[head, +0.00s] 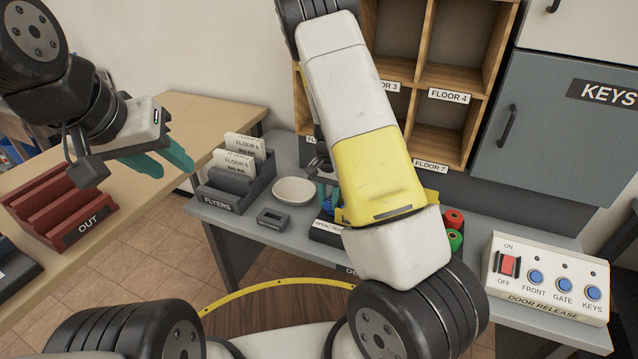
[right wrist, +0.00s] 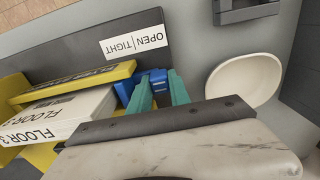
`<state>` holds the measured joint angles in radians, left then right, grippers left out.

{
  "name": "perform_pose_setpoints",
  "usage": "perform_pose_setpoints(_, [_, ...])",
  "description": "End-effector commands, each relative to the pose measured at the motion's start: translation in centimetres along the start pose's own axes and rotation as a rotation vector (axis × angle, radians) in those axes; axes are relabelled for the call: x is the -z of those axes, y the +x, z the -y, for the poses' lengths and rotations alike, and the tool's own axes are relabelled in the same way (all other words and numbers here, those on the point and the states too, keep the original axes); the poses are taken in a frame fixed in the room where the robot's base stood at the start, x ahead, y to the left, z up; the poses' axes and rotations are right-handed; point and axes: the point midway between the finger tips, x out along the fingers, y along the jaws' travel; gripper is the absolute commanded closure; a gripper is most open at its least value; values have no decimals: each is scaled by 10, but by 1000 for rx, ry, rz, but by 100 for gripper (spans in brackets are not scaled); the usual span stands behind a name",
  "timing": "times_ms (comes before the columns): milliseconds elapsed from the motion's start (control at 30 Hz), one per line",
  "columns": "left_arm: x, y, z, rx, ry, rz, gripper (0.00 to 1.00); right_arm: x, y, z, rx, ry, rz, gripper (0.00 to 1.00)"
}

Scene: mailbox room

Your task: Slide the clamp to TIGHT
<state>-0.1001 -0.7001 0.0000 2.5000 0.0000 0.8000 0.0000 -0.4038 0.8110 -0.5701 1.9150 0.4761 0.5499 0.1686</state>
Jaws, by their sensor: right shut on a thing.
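The clamp is a blue block (right wrist: 152,78) on a dark base with a white OPEN|TIGHT label (right wrist: 134,41), beside a yellow holder. In the right wrist view my right gripper (right wrist: 160,88) has its teal fingers around the blue block. In the head view, only a little blue of the clamp (head: 328,207) and part of the label (head: 327,228) show past my right arm. My left gripper (head: 176,168) is open and empty, above the wooden table at the left. Which side the clamp stands at is hard to read.
White FLOOR 3 mail (right wrist: 60,115) lies by the yellow bar (right wrist: 72,82). A white bowl (head: 293,191), a FLYERS holder (head: 222,200) and a small grey box (head: 271,219) stand left of the clamp. Red and green rolls (head: 454,239) and a door-release panel (head: 545,278) stand right.

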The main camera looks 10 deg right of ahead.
Motion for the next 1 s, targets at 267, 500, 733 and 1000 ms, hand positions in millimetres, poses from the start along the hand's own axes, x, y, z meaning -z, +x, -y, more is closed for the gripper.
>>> perform_pose_setpoints(267, [0, 0, 0, 0, 0, 0, 64, 0, -1, 1, 1, 0, -1, 100])
perform_pose_setpoints(500, [0, 0, 0, 0, 0, 0, 64, 0, -1, 1, 2, 0, -1, 100])
perform_pose_setpoints(733, [0, 0, 0, 0, 0, 0, 64, 0, -1, 1, 2, -1, -1, 100])
perform_pose_setpoints(1000, [0, 0, 0, 0, 0, 0, 64, 1, -1, -12, 2, 4, 0, 100])
